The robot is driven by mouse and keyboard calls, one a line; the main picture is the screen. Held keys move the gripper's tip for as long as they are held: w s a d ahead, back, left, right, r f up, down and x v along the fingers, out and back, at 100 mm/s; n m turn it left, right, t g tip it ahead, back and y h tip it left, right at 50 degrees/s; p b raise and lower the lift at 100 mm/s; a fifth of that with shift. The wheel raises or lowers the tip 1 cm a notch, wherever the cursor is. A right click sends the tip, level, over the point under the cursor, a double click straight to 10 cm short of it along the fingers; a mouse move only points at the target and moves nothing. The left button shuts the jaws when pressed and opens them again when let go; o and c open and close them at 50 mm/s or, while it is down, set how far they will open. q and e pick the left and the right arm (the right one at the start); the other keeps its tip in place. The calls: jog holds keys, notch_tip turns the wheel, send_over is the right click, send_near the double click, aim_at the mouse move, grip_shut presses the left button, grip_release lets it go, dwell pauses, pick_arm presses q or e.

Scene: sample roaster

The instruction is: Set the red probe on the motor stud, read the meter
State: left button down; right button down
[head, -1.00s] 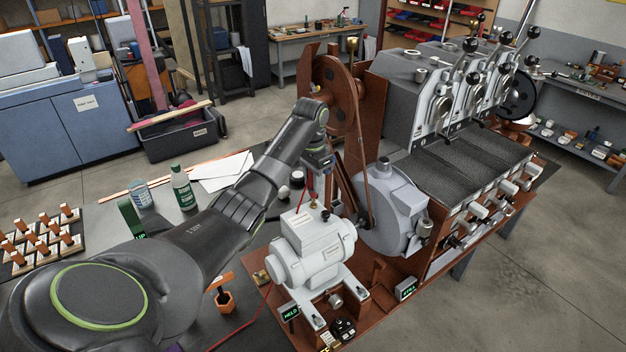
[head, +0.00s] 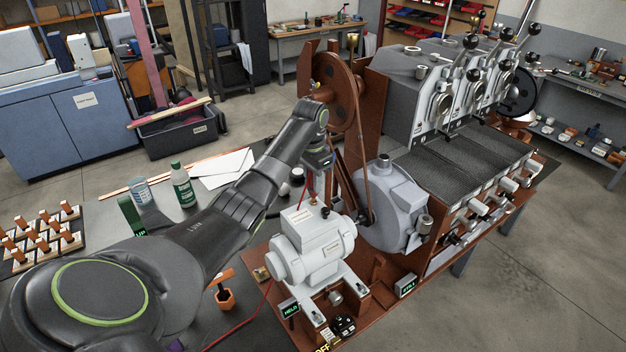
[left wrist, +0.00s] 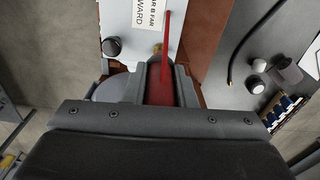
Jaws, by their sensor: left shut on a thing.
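The motor (head: 312,250) is a pale grey-white box with a rounded body on the rust-brown frame. A small dark and brass stud (head: 325,212) stands on its top; a brass piece also shows near the probe in the left wrist view (left wrist: 158,48). My left gripper (head: 317,168) is above the motor's top, shut on the red probe (left wrist: 166,62). The thin red probe points toward the motor top beside its label. I cannot tell whether its tip touches the stud. Small green-lit displays (head: 289,310) and (head: 407,287) sit by the motor. My right gripper is out of view.
The roaster (head: 435,95) fills the right. Bottles (head: 183,187), a rack of wooden-handled pieces (head: 40,235) and an orange nut-like holder (head: 225,299) stand on the grey bench. A red cable (head: 243,323) crosses it.

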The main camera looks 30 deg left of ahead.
pick_arm(q)
jog(key=shift+r, duration=0.15)
jog(key=shift+r, duration=3.4)
jog(key=shift+f, duration=0.1)
